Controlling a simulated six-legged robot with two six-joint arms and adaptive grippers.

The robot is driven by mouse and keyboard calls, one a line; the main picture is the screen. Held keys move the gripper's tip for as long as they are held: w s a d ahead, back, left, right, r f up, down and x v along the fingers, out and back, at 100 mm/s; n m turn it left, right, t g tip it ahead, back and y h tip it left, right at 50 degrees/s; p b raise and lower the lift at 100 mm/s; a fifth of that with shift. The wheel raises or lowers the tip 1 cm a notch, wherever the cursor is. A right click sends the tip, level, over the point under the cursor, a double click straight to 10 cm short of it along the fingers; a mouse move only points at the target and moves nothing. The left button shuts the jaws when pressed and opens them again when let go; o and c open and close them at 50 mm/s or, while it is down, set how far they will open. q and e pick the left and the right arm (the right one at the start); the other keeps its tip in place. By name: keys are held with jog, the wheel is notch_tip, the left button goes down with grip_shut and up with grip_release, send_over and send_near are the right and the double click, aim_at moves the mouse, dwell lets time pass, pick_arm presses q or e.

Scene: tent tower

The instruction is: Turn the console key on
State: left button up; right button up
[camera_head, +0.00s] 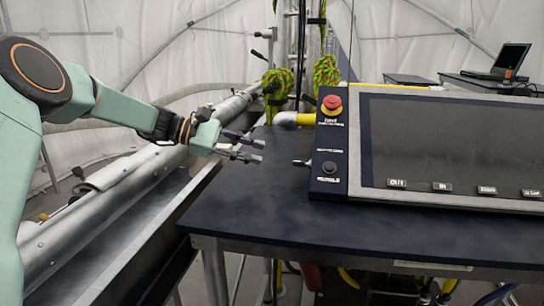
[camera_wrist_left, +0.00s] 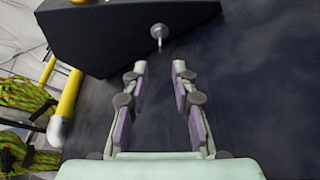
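The console (camera_head: 332,150) stands on a dark table, with a large dark screen and a black control panel on its left. A small metal key (camera_head: 301,162) sticks out from the console's left side. In the left wrist view the key (camera_wrist_left: 158,36) has a round head and stands out from the console's dark side (camera_wrist_left: 100,35). My left gripper (camera_head: 254,150) is open and empty, left of the key and apart from it. In the left wrist view its fingertips (camera_wrist_left: 159,68) point at the key, which lies beyond them, between their lines. My right gripper is not in view.
A red emergency button (camera_head: 332,104) tops the control panel, and a black knob (camera_head: 329,168) sits low on it. A yellow pipe (camera_wrist_left: 65,105) and green ropes (camera_head: 278,82) are behind the table edge. The bare tabletop (camera_head: 260,205) is clear in front.

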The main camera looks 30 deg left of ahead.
pick_arm(q)
jog(key=shift+v, duration=1.5)
